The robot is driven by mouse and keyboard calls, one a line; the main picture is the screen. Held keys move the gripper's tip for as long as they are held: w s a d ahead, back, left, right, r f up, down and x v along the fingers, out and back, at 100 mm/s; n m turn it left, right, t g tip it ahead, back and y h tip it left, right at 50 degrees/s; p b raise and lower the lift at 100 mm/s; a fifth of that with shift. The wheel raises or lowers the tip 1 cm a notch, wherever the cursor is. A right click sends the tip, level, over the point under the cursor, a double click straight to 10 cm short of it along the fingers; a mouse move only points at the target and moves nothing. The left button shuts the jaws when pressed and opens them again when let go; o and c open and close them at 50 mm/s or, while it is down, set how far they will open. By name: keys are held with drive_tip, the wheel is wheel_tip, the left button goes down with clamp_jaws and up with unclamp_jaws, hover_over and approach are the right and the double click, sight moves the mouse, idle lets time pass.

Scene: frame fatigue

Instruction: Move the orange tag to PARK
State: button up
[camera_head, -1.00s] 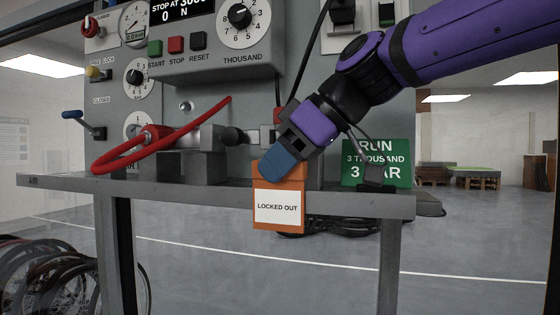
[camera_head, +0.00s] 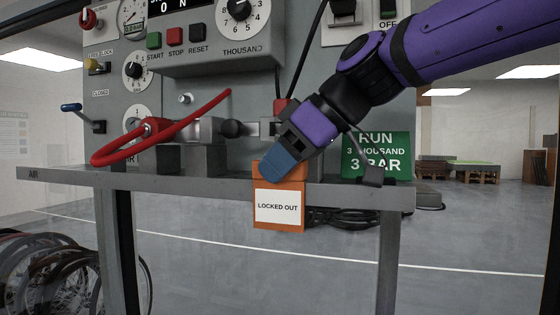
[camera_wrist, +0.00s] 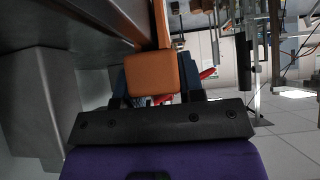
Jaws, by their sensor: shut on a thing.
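The orange tag (camera_head: 278,222) has a white panel reading "LOCKED OUT". It hangs upright in front of the shelf edge in the head view. My gripper (camera_head: 272,172) is shut on the tag's upper part from above right. In the wrist view the tag (camera_wrist: 152,74) shows as an orange block between the fingers of my gripper (camera_wrist: 155,98). Whether the tag touches the shelf edge I cannot tell. I see no spot marked PARK in these frames.
The grey shelf (camera_head: 70,177) carries a clamp with a red loop (camera_head: 115,155) and a green sign (camera_head: 375,155). A control panel with knobs (camera_head: 240,12) rises behind. A black cable hangs close to my gripper.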

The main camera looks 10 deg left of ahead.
drive_tip(key=shift+f, duration=0.1)
drive_tip(key=o, duration=0.9)
drive_tip(key=shift+c, duration=0.2)
drive_tip(key=v, duration=1)
drive_tip(key=shift+d+r, duration=0.2)
drive_tip(key=shift+d, duration=0.05)
drive_tip(key=shift+d, duration=0.1)
